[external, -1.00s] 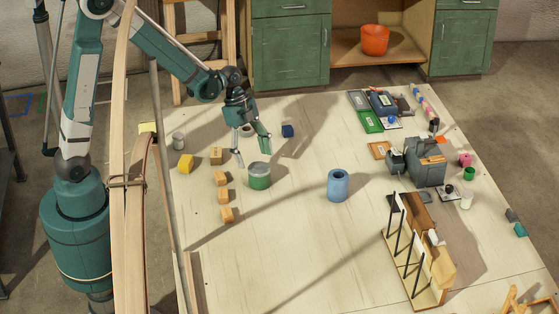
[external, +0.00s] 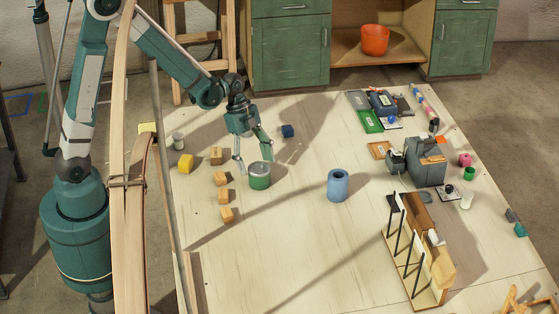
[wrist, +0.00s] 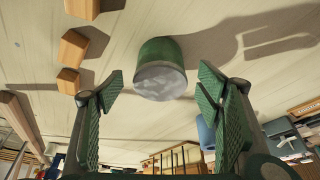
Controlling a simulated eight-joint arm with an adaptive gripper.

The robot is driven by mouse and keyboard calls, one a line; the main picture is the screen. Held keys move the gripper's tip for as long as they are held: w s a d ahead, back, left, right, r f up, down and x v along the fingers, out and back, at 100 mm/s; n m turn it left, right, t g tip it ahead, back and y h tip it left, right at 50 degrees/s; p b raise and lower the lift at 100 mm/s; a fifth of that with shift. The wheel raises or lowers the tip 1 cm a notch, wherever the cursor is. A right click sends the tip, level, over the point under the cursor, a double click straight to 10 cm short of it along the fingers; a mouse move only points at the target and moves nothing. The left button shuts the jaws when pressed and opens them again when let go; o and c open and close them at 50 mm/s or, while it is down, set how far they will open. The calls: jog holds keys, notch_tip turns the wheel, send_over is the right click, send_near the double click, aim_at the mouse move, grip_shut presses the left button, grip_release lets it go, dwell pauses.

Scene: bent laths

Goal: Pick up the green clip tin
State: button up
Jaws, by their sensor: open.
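The green clip tin (external: 260,176) stands upright on the pale table, a short green cylinder with a grey top. In the wrist view the tin (wrist: 161,68) lies beyond the fingertips, in line with the gap between them. My gripper (external: 254,165) is open and close above the tin, with one finger at its left and the other at its upper right in the external view. In the wrist view my gripper (wrist: 158,88) has its fingers spread on both sides with nothing between them. I cannot tell whether a finger touches the tin.
A blue hollow cylinder (external: 338,186) stands to the right. The table in front of the tin is clear.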

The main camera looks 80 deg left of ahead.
aim_at(259, 174)
jog(key=shift+f, duration=0.1)
jog(key=shift+x, duration=2.5)
jog(key=shift+w, duration=0.1)
jog(key=c, duration=1.1)
jog(key=shift+r, duration=5)
